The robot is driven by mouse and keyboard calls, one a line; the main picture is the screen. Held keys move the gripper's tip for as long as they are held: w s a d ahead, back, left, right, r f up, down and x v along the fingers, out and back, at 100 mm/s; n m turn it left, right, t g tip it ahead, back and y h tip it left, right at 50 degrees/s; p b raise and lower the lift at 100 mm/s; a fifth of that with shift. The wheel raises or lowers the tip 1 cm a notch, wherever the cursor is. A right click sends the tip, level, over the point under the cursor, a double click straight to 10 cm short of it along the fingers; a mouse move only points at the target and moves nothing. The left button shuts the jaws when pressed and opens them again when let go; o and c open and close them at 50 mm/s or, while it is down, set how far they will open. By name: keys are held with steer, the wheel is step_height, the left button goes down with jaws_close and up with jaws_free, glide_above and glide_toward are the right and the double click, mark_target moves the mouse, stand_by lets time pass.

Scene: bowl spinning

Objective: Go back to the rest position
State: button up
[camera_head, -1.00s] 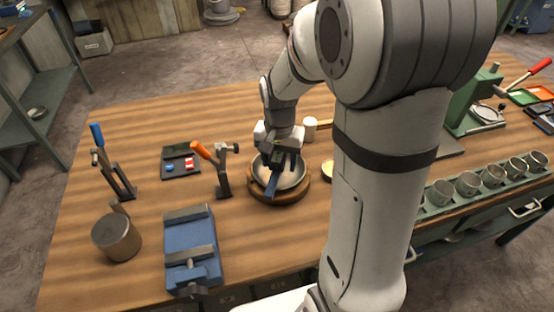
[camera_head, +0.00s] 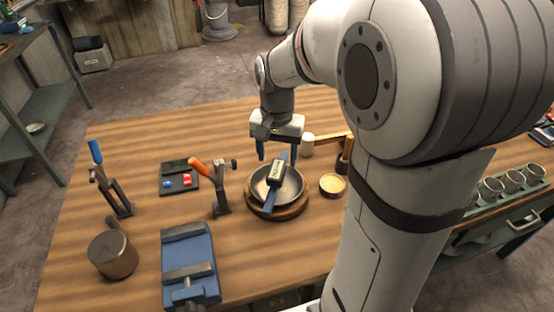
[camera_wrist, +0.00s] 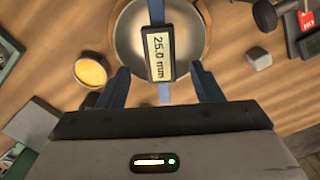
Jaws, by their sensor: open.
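My gripper (camera_head: 278,150) is open and empty, raised above the workbench just behind the metal bowl (camera_head: 289,187). The bowl sits on a round wooden base (camera_head: 262,211). A blue caliper with a dark display body (camera_head: 277,173) lies across the bowl. In the wrist view the caliper display (camera_wrist: 160,57) reads 25.0 mm, and the bowl (camera_wrist: 130,30) is beneath it. My open fingers (camera_wrist: 162,88) stand apart on both sides of the caliper's lower end, with nothing between them that I can see gripped.
An orange-handled clamp (camera_head: 219,187) stands left of the bowl, and a blue vise (camera_head: 190,262) lies in front of it. A small round dish (camera_head: 332,185) is to the right, with a white cylinder (camera_head: 307,145) behind.

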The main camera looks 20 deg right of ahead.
stand_by(0.4)
steer(key=s+r+n+t, duration=0.2)
steer(key=s+n, duration=0.4)
steer(key=s, duration=0.8)
steer(key=shift+s+a+t, duration=0.2)
steer(key=shift+a+t, duration=0.1)
steer(key=shift+f, duration=0.1)
